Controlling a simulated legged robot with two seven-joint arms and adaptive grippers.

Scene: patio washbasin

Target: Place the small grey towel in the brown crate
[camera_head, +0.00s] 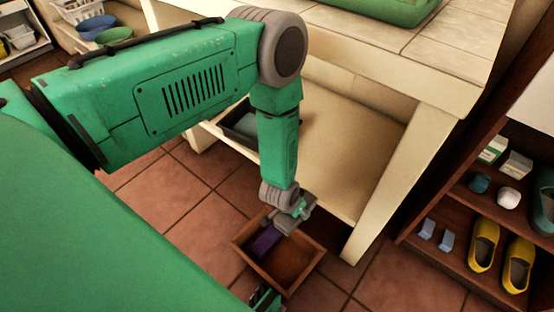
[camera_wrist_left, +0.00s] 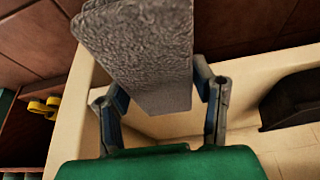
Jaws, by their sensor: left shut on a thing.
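My left gripper (camera_head: 297,210) points down over the brown crate (camera_head: 312,245), which stands on the tiled floor. It is shut on the small grey towel (camera_wrist_left: 145,55); in the left wrist view the thick, rough-textured towel sits between the two fingers (camera_wrist_left: 160,88). In the head view only a small grey part of the towel (camera_head: 282,222) shows beside the fingers, above the crate's far side. A purple item (camera_head: 263,242) lies inside the crate at its left; the rest of the crate floor looks bare.
A cream washbasin bench (camera_head: 424,140) with a lower shelf stands just behind the crate. A dark bin (camera_head: 240,125) sits on that shelf. A brown shoe rack (camera_head: 440,258) with yellow clogs (camera_head: 484,245) stands at the right. Floor tiles left of the crate are clear.

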